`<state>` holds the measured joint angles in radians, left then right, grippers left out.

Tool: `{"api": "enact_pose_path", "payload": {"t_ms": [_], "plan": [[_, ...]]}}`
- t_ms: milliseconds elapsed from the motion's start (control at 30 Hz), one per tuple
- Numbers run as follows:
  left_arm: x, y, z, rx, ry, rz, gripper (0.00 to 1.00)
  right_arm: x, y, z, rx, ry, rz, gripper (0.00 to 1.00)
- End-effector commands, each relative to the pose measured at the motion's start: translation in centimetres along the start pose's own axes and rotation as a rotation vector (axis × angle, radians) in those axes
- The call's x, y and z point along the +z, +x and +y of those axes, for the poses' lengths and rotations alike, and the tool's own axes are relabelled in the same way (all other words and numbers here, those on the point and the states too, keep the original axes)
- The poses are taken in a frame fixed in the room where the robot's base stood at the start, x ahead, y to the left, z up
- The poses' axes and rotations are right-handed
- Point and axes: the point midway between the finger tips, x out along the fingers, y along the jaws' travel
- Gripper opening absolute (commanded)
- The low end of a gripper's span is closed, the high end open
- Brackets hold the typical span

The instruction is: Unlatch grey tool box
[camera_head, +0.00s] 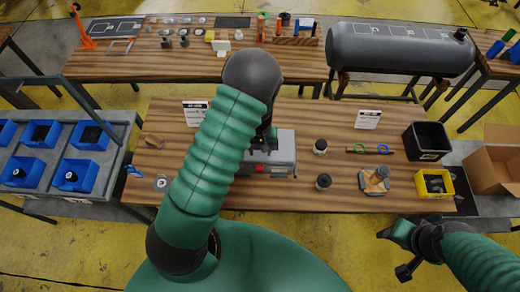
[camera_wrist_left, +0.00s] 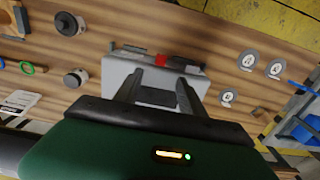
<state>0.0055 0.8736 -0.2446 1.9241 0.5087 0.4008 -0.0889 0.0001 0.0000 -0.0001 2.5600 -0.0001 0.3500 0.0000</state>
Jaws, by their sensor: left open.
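The grey tool box (camera_head: 280,153) stands on the wooden table, partly hidden behind my left arm in the head view. It also shows in the left wrist view (camera_wrist_left: 190,74), with a dark handle and a red part (camera_wrist_left: 161,60) along its far side. My left gripper (camera_wrist_left: 157,82) is open, its two fingers apart over the near side of the box. I cannot tell whether the fingers touch it. The latches are not clear. My right gripper (camera_head: 398,236) is off the table's front right edge, away from the box; its fingers are too small to read.
Right of the box are dark round parts (camera_head: 320,146), green and blue rings (camera_head: 383,149), a black bin (camera_head: 428,141) and a yellow bin (camera_head: 435,184). Blue bins (camera_head: 77,175) sit on the left. A grey tank (camera_head: 400,50) lies behind.

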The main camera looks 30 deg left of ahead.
Motion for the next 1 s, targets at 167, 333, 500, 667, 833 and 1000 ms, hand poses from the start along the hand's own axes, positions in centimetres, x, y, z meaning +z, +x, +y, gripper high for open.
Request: {"api": "enact_pose_path", "payload": {"t_ms": [167, 333, 500, 667, 833, 1000], "plan": [[0.1, -1.9, 0.0, 0.001, -0.001, 0.0, 0.47, -0.4, -1.5, 0.0, 0.0, 0.0, 0.0, 0.36], [0.1, -3.3, 0.0, 0.0, -0.001, -0.001, 0.47, -0.6, -2.6, 0.0, 0.0, 0.0, 0.0, 0.36], [0.1, -4.6, 0.0, 0.0, 0.0, -0.001, 0.47, -0.8, -3.6, 0.0, 0.0, 0.0, 0.0, 0.36], [0.2, -4.9, 0.0, 0.0, 0.0, -0.001, 0.47, -0.9, -3.7, 0.0, 0.0, 0.0, 0.0, 0.36], [0.2, -4.8, 0.0, 0.0, 0.0, -0.001, 0.47, -0.9, -3.7, 0.0, 0.0, 0.0, 0.0, 0.36], [0.1, -4.8, 0.0, 0.0, -0.001, -0.001, 0.47, -0.8, -3.6, 0.0, 0.0, 0.0, 0.0, 0.36]]}}
